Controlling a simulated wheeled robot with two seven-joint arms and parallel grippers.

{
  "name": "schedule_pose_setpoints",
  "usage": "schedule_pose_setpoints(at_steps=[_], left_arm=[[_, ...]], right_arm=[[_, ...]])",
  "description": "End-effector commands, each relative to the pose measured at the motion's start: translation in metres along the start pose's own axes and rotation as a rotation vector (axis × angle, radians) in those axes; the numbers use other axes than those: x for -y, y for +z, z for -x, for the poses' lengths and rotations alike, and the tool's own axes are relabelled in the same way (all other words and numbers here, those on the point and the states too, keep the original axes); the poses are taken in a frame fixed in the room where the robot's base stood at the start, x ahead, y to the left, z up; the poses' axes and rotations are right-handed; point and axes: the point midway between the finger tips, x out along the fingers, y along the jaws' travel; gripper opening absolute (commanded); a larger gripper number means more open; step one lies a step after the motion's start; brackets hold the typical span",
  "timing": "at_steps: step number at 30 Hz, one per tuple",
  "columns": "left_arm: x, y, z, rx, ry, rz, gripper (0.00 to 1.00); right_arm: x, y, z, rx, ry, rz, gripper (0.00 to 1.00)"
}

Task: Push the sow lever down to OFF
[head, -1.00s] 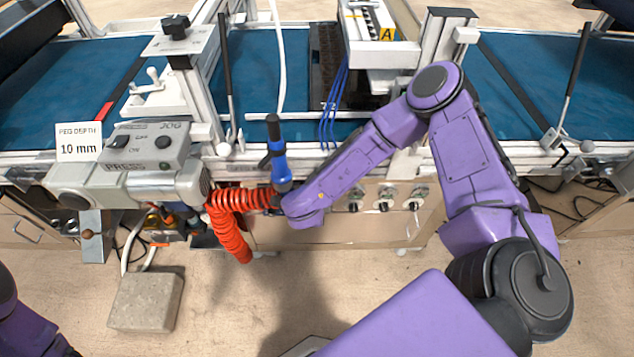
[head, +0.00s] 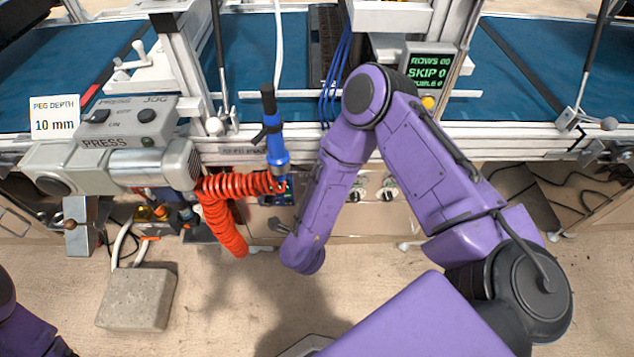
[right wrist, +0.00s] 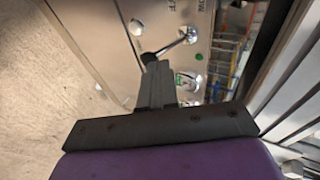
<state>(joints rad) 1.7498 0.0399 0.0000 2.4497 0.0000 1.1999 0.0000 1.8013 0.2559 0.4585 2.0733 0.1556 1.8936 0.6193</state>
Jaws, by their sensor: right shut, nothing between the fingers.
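In the right wrist view, a metal lever (right wrist: 170,47) with a dark ball end slants from its round pivot on a shiny panel (right wrist: 110,45). Letters reading "FF" are partly visible at the panel's top edge. My right gripper (right wrist: 157,68) is shut and empty. Its fingertips are close to the lever's ball end; I cannot tell whether they touch. My right gripper is hidden there. My left gripper is out of view.
A coiled orange hose (head: 222,220) and a blue-handled tool (head: 275,145) hang left of my right forearm. The press unit (head: 110,160) stands farther left. Several knobs sit right of the forearm. A stone block (head: 137,298) lies on the otherwise open floor.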

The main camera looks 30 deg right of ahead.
Motion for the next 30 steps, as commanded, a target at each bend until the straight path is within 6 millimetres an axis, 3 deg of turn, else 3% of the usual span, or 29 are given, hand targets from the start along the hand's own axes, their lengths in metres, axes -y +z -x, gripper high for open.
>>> schedule_pose_setpoints(at_steps=[14,24,30], left_arm=[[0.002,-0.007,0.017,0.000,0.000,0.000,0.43],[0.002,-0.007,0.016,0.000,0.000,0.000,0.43],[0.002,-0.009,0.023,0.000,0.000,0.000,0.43]], right_arm=[[0.015,-0.002,0.009,-0.001,0.004,0.003,0.00],[0.015,-0.002,0.009,0.000,0.005,0.003,0.00],[0.011,0.001,0.031,0.000,0.006,0.004,0.00]])
